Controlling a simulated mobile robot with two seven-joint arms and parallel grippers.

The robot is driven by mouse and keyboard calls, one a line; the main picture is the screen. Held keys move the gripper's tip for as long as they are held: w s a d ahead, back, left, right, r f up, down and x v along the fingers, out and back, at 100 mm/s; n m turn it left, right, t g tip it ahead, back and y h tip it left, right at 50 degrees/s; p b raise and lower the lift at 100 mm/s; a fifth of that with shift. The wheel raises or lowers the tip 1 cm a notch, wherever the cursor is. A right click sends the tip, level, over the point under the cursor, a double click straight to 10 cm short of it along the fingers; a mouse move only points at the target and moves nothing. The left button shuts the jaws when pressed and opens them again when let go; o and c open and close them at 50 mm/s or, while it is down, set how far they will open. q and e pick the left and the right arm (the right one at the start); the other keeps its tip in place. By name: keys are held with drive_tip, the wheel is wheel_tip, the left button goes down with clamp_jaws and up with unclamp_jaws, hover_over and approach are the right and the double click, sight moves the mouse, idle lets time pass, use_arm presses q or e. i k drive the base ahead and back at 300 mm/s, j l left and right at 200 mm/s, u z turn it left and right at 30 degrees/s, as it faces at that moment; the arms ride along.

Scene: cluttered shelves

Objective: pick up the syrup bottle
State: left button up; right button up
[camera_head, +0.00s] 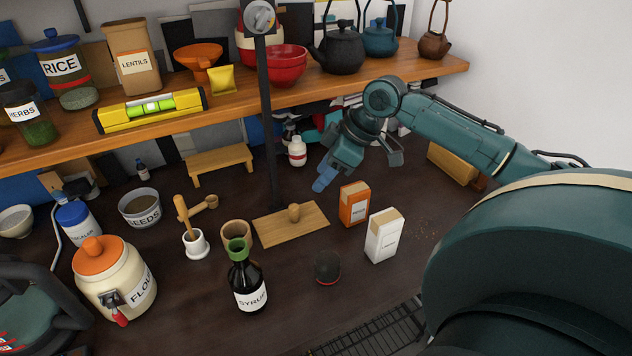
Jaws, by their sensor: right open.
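The syrup bottle (250,293) is dark with a white SYRUP label and a green top. It stands upright on the dark counter, near the front and left of the middle. My right gripper (358,168) is open and empty. It hangs above the back of the counter, under the upper shelf's right half, well behind and to the right of the bottle. My left gripper does not show.
A cream flour jar (118,278) stands left of the bottle, and a wooden cup (237,234) is close behind it. A dark round object (327,267), a white carton (383,236) and an orange carton (354,205) stand to the right. A dark upright post (266,110) rises behind.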

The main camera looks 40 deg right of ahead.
sight(246, 278)
drive_tip(key=k, duration=1)
